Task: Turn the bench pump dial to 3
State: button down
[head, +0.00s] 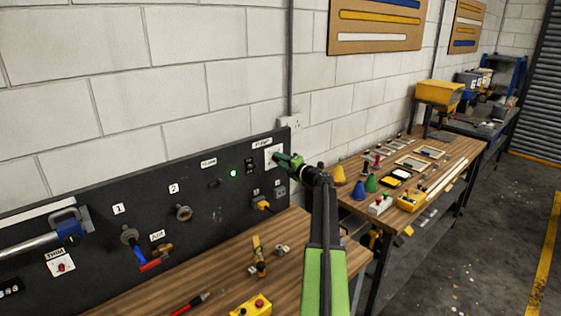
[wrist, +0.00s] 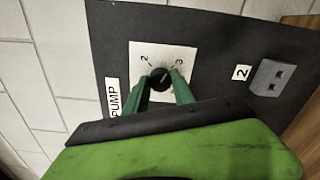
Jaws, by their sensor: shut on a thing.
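The pump dial is a black round knob (wrist: 160,77) on a white plate (wrist: 150,55) fixed to the dark panel. The numbers 2 and 3 show on the plate, and a PUMP label (wrist: 112,97) is beside it. My gripper (wrist: 161,82) has its green fingers shut on the knob, one on each side. A pale mark shows on the knob's face, but I cannot tell exactly which number it points to. In the head view the plate (head: 269,155) is at the panel's right end, and my gripper (head: 280,158) covers the knob.
A grey socket block (wrist: 271,77) sits beside the plate, near a label 2. The panel (head: 215,205) also bears a green light (head: 233,173) and a yellow plug (head: 262,205). Loose parts lie on the wooden bench (head: 215,275) below. A second bench (head: 440,165) holds several coloured items.

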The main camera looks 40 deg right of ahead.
jog(key=shift+f+m, duration=0.1)
jog(key=shift+m, duration=0.8)
jog(key=c, duration=1.1)
grip_release()
jog(key=shift+o, duration=0.2)
jog(key=s+a, duration=0.1)
jog(key=s, duration=1.6)
jog(key=shift+s, duration=0.2)
jog(key=shift+a, duration=0.1)
